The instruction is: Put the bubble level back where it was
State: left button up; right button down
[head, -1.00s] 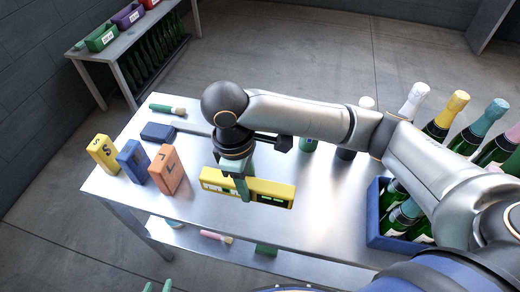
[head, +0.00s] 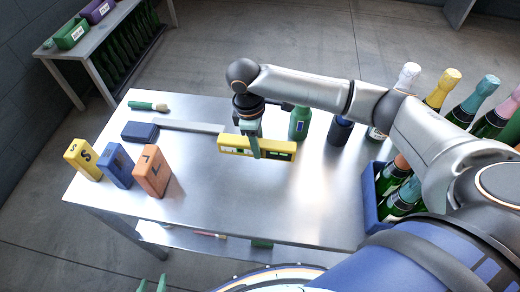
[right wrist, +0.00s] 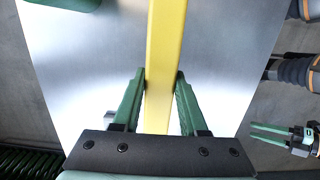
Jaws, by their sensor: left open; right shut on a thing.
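The yellow bubble level (head: 230,145) lies crosswise in the head view, over the middle of the steel table (head: 220,205). My right gripper (head: 256,148) comes from above and is shut on it near its middle. In the right wrist view the level (right wrist: 165,60) runs between the two green fingers (right wrist: 160,90). I cannot tell for sure whether the level touches the table. My left gripper (head: 152,285) shows only its green fingertips at the bottom edge of the head view. In the right wrist view it (right wrist: 270,134) is open and empty.
Yellow (head: 82,159), blue (head: 115,165) and orange (head: 152,170) blocks stand at left. A blue block with a grey bar (head: 185,126) and a green-handled brush (head: 148,106) lie behind. A green bottle (head: 300,123) stands behind the level; a blue crate (head: 372,205) of bottles is right.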

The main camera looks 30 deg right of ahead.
jog(key=shift+w+d+f, duration=0.3)
jog(key=shift+d+f, duration=0.05)
jog(key=shift+f, duration=0.25)
jog(key=shift+w+d+f, duration=0.1)
jog(key=shift+f, duration=0.8)
jog(key=shift+w+d+f, duration=0.1)
jog(key=shift+f, duration=0.8)
jog(key=shift+f, duration=0.15)
jog(key=shift+c, duration=2.2)
grip_release()
jog(key=r, duration=0.8)
jog(key=a+r, duration=0.1)
jog(key=r, duration=0.3)
jog(key=shift+w+a+r, duration=0.1)
jog(key=shift+w, duration=0.3)
jog(key=shift+s, duration=0.1)
